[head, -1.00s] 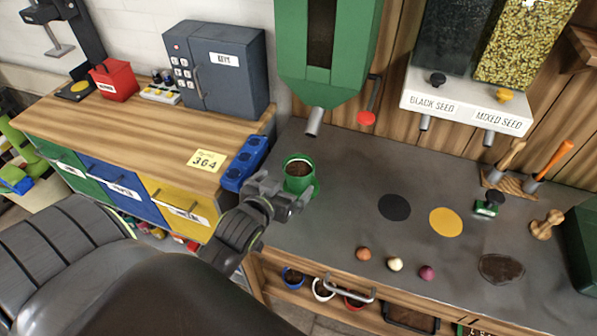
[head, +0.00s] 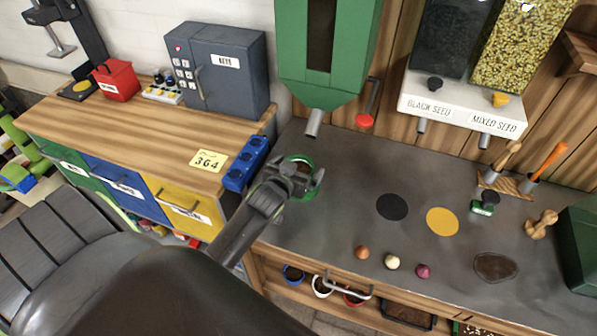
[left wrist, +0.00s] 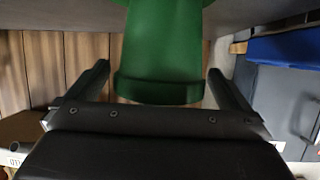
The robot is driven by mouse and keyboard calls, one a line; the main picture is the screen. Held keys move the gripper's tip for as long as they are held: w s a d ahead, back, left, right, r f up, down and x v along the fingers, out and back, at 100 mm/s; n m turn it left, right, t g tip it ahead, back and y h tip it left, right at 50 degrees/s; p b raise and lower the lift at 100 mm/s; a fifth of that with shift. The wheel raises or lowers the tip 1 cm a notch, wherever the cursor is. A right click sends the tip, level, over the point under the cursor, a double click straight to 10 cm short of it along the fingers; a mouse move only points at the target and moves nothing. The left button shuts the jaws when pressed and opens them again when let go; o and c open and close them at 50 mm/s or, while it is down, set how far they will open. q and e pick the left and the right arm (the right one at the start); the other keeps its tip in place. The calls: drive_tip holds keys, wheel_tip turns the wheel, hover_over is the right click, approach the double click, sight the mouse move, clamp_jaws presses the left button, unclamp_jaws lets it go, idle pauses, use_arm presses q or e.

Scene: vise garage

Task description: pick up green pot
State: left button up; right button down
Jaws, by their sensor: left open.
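The green pot (head: 301,160), with dark soil in it, stands on the grey bench top below the green hopper's spout. My left gripper (head: 297,178) is at the pot and hides part of its near side in the head view. In the left wrist view the green pot (left wrist: 163,45) lies between the two spread fingers of the left gripper (left wrist: 160,78), with a gap showing beside each finger. The left gripper is open. I cannot tell whether either finger touches the pot. My right gripper is not in view.
A blue socket block (head: 245,163) stands left of the pot on the wooden cabinet's edge. The hopper spout (head: 313,123) hangs just behind and above. A black disc (head: 392,207) and a yellow disc (head: 442,221) lie to the right, with clear bench between.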

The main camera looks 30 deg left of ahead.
use_arm(q)
drive_tip(key=shift+w+f, duration=0.2)
drive_tip(key=shift+w, duration=0.25)
drive_tip(key=shift+c, duration=0.3)
drive_tip(key=c, duration=1)
drive_tip(key=shift+c, duration=0.3)
drive_tip(key=shift+r, duration=0.15)
